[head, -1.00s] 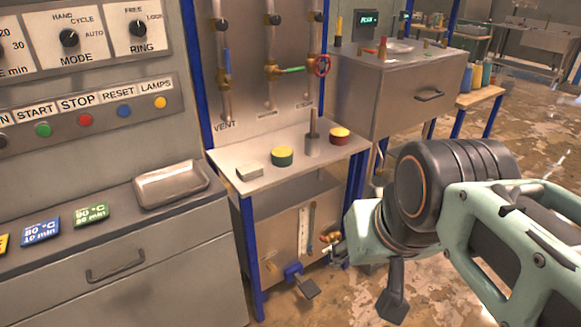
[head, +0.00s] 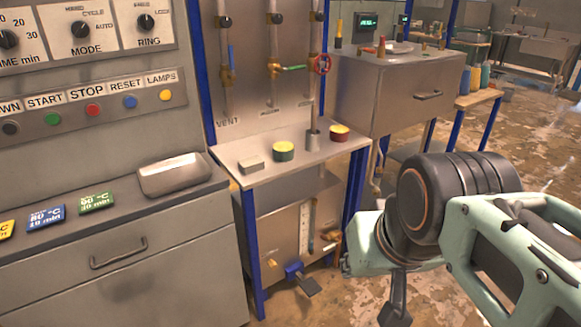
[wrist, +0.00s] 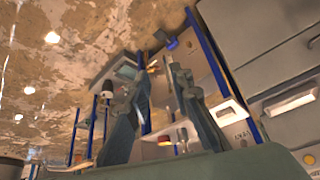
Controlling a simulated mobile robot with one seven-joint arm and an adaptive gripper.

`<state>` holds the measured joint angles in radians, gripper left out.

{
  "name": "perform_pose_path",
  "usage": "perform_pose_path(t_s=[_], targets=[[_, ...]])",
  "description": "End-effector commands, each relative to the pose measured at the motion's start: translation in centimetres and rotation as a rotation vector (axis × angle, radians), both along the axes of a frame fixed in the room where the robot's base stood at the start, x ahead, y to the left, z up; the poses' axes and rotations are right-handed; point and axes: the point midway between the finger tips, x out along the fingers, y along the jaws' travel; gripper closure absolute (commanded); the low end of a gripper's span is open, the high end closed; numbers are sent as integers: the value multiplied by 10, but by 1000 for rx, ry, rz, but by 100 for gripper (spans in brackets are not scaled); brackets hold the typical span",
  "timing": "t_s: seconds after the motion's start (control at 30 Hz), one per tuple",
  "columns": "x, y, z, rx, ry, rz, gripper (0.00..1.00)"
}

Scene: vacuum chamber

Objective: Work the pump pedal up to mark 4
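The pump pedal (head: 308,286) is a dark flat plate on a blue bracket (head: 293,270), low at the front of the pump stand. It sticks out to the front right. A pale upright scale strip (head: 304,230) is above it on the stand's front panel; its marks are too small to read.
A brass valve (head: 331,236) sits right of the scale. The stand's blue legs (head: 250,255) flank the pedal area. A grey cabinet (head: 130,275) stands to the left, and another cabinet (head: 400,95) to the right. Open floor (head: 325,310) lies in front of the stand.

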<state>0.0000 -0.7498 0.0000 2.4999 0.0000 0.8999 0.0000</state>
Motion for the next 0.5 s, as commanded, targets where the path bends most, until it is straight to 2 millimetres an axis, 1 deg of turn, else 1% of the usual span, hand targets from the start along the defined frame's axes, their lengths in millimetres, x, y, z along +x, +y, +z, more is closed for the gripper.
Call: perform_pose_path(t_s=[0.03,0.13,0.17,0.5], targets=[[0,0,0,0,0,0,87],[0,0,0,0,0,0,98],[0,0,0,0,0,0,100],[0,0,0,0,0,0,100]])
